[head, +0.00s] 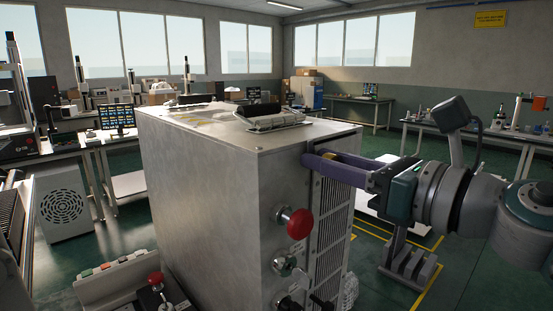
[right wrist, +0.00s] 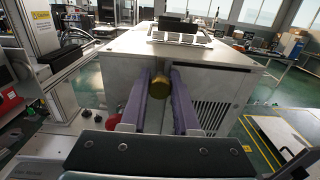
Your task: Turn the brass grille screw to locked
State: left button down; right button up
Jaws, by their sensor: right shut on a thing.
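The brass grille screw (right wrist: 159,86) is a round, gold-coloured knob near the upper front edge of the large grey metal cabinet (head: 215,160), in the right wrist view. My right gripper (head: 315,160) reaches in from the right at the cabinet's top corner, beside the slotted grille (head: 333,205). In the right wrist view, its two purple fingers (right wrist: 160,92) lie one on each side of the screw and are shut on it. In the head view the fingers hide the screw, and its locked mark cannot be read. My left gripper is in neither view.
A red mushroom button (head: 296,222) and a knob (head: 285,264) stick out of the cabinet face below my right gripper. A control box with a red-topped lever (head: 155,278) stands at the lower left.

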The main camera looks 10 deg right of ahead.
grip_shut()
jog(key=shift+m, duration=0.3)
jog(key=m+p, duration=0.1)
jog(key=m, duration=0.1)
jog(key=shift+r+m+p, duration=0.1)
jog(key=shift+m+p, duration=0.2)
jog(key=shift+p, duration=0.1)
jog(key=m+p, duration=0.1)
jog(key=m, duration=0.3)
jog(key=shift+d+p, duration=0.1)
jog(key=shift+p, duration=0.3)
jog(key=m+p, duration=0.2)
jog(key=m, duration=0.4)
jog(key=shift+m, duration=0.4)
jog(key=shift+f+m+p, duration=0.2)
jog(key=shift+m+p, duration=0.3)
jog(key=shift+m, duration=1.4)
